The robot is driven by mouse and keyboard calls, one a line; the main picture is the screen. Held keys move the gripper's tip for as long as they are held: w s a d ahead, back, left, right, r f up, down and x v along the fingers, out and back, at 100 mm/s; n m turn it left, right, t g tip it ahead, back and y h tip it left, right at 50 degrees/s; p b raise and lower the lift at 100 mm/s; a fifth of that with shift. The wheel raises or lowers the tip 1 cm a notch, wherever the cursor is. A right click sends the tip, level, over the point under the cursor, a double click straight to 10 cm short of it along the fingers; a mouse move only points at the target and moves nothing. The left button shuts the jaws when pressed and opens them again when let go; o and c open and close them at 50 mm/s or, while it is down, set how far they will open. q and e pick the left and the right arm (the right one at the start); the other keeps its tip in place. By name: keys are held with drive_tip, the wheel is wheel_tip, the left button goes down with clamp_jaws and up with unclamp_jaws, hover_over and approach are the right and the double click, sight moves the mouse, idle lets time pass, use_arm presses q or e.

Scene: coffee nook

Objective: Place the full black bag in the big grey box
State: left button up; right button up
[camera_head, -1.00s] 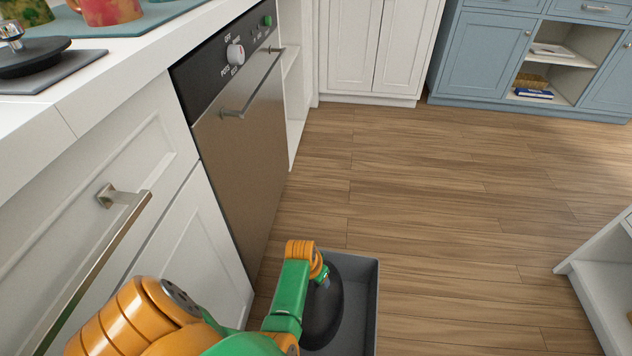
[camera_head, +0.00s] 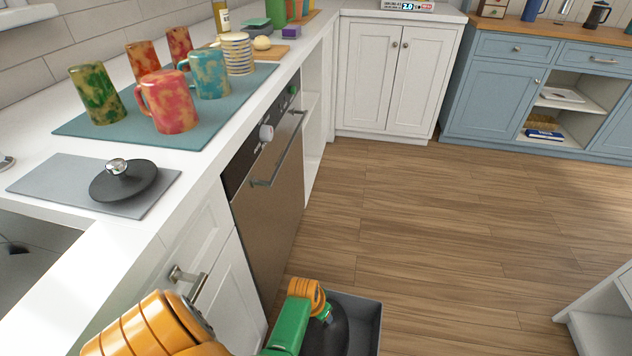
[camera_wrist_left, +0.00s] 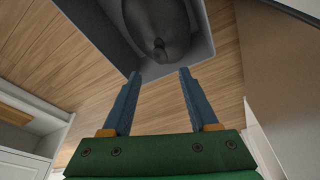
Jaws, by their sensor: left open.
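The big grey box (camera_head: 368,306) stands on the floor at the bottom of the head view, beside the steel-fronted appliance, and its near part is cut off. The black bag (camera_head: 338,332) is inside it, partly hidden by my arm. My left gripper (camera_wrist_left: 158,74) is open in the left wrist view, with nothing between its two blue fingers. The bag's knotted top (camera_wrist_left: 160,46) shows just ahead of the fingertips, apart from them. The box wall (camera_wrist_left: 203,38) runs along the right of the bag. My right gripper is not in view.
A white counter on the left holds several mugs on a teal mat (camera_head: 95,128) and a dark lid (camera_head: 124,183) on a grey mat. The wooden floor (camera_head: 440,220) is clear to the right.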

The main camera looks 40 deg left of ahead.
use_arm(q)
drive_tip(key=s+d+f+m, duration=0.1)
drive_tip(key=s+f, duration=0.3)
drive_tip(key=s, duration=0.4)
drive_tip(key=s+d+f+m+g, duration=0.1)
drive_tip(key=s+d+f, duration=0.2)
drive_tip(key=s, duration=0.5)
drive_tip(key=s+d+f+m+g, duration=0.1)
drive_tip(key=s+d+f, duration=0.1)
drive_tip(key=s+f, duration=0.4)
drive_tip(key=shift+s+m, duration=0.3)
drive_tip(key=shift+s, duration=0.85)
